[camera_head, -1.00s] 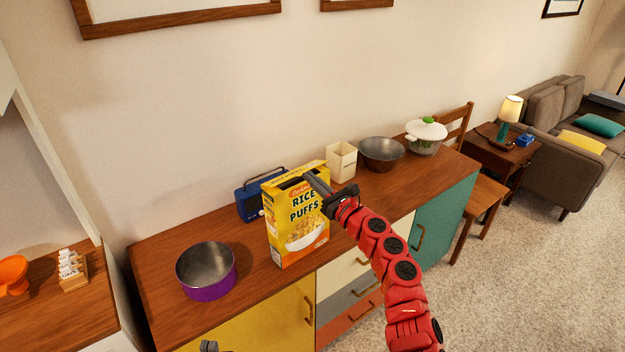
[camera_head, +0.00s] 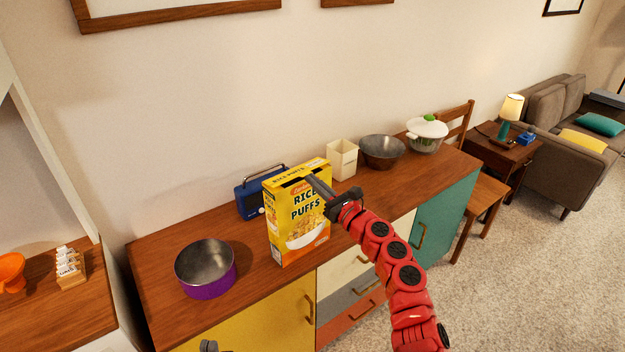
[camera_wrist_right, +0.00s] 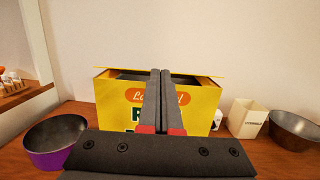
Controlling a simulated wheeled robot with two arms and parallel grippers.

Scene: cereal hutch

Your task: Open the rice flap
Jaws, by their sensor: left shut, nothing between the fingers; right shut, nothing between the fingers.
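The yellow Rice Puffs box (camera_head: 296,222) stands upright on the wooden sideboard. Its top flap (camera_head: 300,173), with lettering on it, is raised at the back, and a dark opening shows in front of it. In the right wrist view the box (camera_wrist_right: 110,100) is straight ahead, with the flap's thin edge (camera_wrist_right: 120,68) above the opening. My right gripper (camera_head: 312,181) is shut and empty, its fingertips at the box's top front edge; contact is unclear. It also shows in the wrist view (camera_wrist_right: 160,74), covering the box's middle. My left gripper (camera_head: 208,346) barely shows at the bottom edge, shut.
A purple pot (camera_head: 206,270) stands left of the box, and a blue radio (camera_head: 250,197) is close behind it. A cream container (camera_head: 343,160), a dark bowl (camera_head: 381,152) and a white lidded pot (camera_head: 427,135) stand to the right. The sideboard (camera_head: 160,250) has free room at its left end.

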